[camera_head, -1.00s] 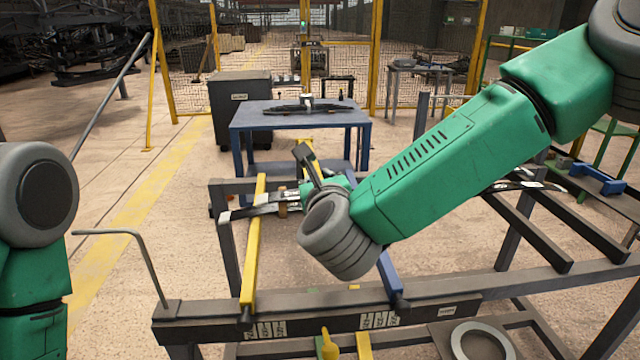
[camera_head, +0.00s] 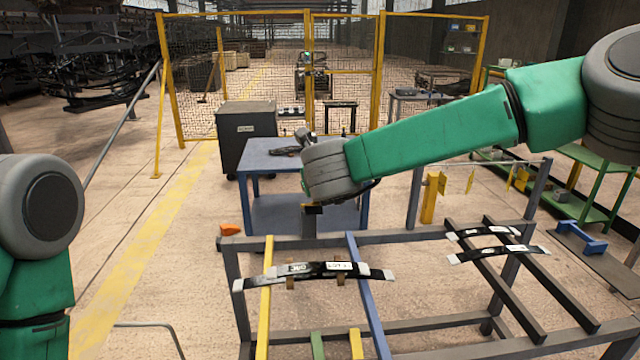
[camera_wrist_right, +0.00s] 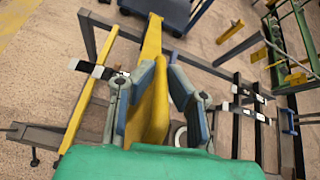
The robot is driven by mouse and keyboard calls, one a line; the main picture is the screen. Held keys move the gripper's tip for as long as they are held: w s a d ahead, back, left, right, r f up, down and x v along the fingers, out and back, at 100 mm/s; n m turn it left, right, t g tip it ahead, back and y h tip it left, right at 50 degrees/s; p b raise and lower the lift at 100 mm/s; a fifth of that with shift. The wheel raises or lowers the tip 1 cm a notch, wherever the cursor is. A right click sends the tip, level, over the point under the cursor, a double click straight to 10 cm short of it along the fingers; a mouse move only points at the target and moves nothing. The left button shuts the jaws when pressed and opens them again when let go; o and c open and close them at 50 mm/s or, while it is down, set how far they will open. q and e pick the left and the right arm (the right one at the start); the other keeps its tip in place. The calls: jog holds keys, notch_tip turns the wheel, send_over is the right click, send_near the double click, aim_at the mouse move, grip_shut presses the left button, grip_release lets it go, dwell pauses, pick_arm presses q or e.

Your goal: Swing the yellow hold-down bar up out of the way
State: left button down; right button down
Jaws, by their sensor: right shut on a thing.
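In the right wrist view, the fingers of my right gripper (camera_wrist_right: 167,80) stand on both sides of a yellow bar (camera_wrist_right: 153,100) and are shut on it. The bar runs away from the gripper towards the top of that view. In the head view my right wrist is raised above the far side of the rack; it hides the gripper and most of the held bar. A dark leaf spring (camera_head: 309,270) with pale ends lies across a yellow rail (camera_head: 265,310) and a blue rail (camera_head: 367,300). My left gripper is out of view.
A blue table (camera_head: 262,160) and a dark cabinet (camera_head: 245,130) stand behind the rack. More dark springs (camera_head: 497,252) lie on rails at the right. A green shelf (camera_head: 590,200) stands further right. A bent grey rod (camera_head: 150,325) rises at the front left.

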jog(key=shift+w+r+g+p, duration=0.2)
jog(key=shift+w+r+p, duration=0.4)
jog(key=shift+r+p, duration=0.25)
jog(key=shift+w+r+g+p, duration=0.2)
jog(key=shift+w+r+p, duration=0.45)
jog(key=shift+p, duration=0.25)
jog(key=c, duration=1.6)
grip_release()
jog(key=shift+a, duration=0.1)
jog(key=shift+s, duration=0.1)
jog(key=shift+s+r, duration=0.25)
jog(key=shift+r, duration=0.05)
jog(key=v, duration=1)
jog(key=shift+s+r, duration=0.25)
jog(key=shift+s, duration=0.1)
